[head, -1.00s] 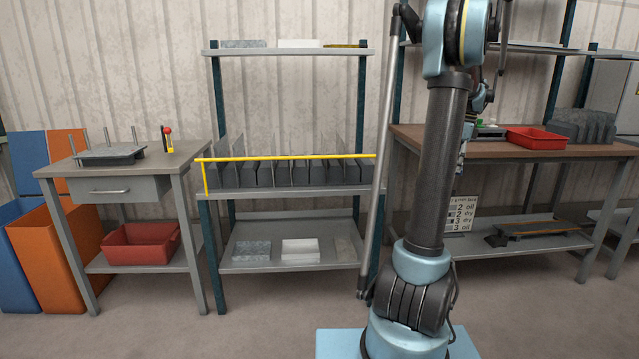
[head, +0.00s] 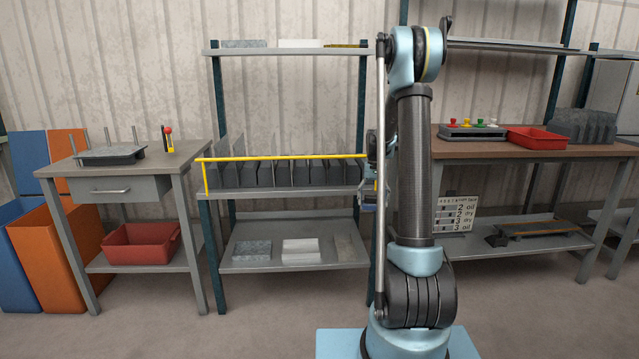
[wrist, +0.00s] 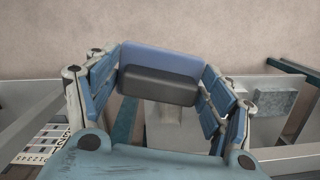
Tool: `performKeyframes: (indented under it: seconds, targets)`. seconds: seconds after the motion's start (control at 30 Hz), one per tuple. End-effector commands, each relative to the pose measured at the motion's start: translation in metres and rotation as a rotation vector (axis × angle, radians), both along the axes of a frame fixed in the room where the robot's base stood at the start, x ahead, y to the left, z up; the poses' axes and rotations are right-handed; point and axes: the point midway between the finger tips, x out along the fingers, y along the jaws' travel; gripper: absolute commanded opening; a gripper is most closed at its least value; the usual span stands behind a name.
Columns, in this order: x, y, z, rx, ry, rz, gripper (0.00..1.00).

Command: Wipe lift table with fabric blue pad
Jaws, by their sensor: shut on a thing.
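My gripper (wrist: 160,85) is shut on the blue pad (wrist: 160,60), a block with a blue upper layer and a dark grey layer, in the wrist view. The fingers press on its left and right ends. In the head view my gripper (head: 370,180) shows only in part beside my arm, in front of the right end of the middle rack, and the pad cannot be made out there. No surface in view can be clearly told as the lift table.
A rack (head: 290,194) with a yellow rail (head: 285,157) stands mid-picture. A drawer table (head: 180,172) is on the left, with blue and orange bins beside it. A brown workbench (head: 490,150) with a red tray (head: 536,138) is on the right. Bare floor lies in front.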

Motion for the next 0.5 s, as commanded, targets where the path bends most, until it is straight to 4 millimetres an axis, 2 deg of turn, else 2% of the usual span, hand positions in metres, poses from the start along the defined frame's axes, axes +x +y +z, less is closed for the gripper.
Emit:
performKeyframes:
  seconds: [0.1, 0.27, 0.37, 0.5]
  targets:
    - [-0.001, 0.017, -0.011, 0.000, 0.000, 0.103, 0.47]
    - [-0.002, 0.025, -0.022, -0.001, 0.000, 0.159, 0.47]
    - [-0.004, 0.025, -0.038, -0.001, 0.000, 0.165, 0.47]
    - [-0.009, 0.025, -0.073, 0.000, 0.000, 0.163, 0.47]
